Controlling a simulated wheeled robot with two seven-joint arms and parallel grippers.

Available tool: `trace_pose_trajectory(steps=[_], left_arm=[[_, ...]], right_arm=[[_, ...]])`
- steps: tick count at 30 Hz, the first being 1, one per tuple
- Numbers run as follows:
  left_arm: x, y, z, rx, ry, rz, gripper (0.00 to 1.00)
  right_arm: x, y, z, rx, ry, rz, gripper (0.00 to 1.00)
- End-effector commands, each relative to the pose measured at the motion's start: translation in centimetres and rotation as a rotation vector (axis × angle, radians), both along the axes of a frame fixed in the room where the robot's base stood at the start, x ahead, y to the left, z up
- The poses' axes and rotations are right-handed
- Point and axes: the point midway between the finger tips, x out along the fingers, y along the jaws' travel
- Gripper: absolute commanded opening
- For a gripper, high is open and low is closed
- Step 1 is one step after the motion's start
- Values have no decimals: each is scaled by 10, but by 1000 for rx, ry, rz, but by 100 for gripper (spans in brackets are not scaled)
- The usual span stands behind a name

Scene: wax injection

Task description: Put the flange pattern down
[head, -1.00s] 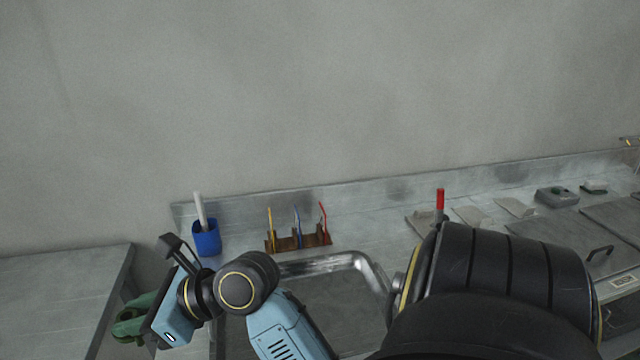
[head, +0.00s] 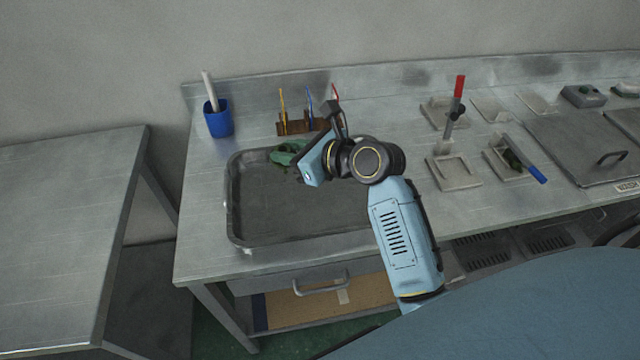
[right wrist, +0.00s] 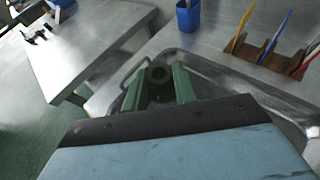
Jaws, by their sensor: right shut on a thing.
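The flange pattern (right wrist: 158,74) is a dark green round piece with a hole, seen in the right wrist view. My right gripper (right wrist: 159,86) has its green fingers shut on it, one on each side. In the head view the right gripper (head: 288,153) is over the back part of the grey metal tray (head: 232,205), and the pattern cannot be made out clearly there. Whether the pattern touches the tray cannot be told. My left gripper is not in view.
A blue cup (head: 219,121) stands behind the tray at left, and a wooden rack (head: 300,126) with coloured tools stands close behind the gripper. Small moulds and a red-handled clamp (head: 456,105) are to the right. The tray's front and middle are clear.

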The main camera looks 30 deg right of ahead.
Motion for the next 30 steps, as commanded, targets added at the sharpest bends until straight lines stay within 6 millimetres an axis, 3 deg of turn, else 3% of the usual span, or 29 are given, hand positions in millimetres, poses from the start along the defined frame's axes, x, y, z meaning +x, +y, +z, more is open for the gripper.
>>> trace_pose_trajectory(steps=[3, 9, 16, 24, 30], left_arm=[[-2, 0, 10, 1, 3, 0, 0], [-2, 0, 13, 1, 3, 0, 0], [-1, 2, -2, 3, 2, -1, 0], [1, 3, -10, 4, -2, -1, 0], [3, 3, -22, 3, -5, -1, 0]], right_arm=[[19, 12, -21, -7, 6, -2, 6], [33, 23, -47, -21, 7, -6, 6], [34, 23, -93, -25, 8, -6, 6], [34, 23, -116, -23, 5, -7, 6], [34, 23, -144, -24, 7, -7, 6]])
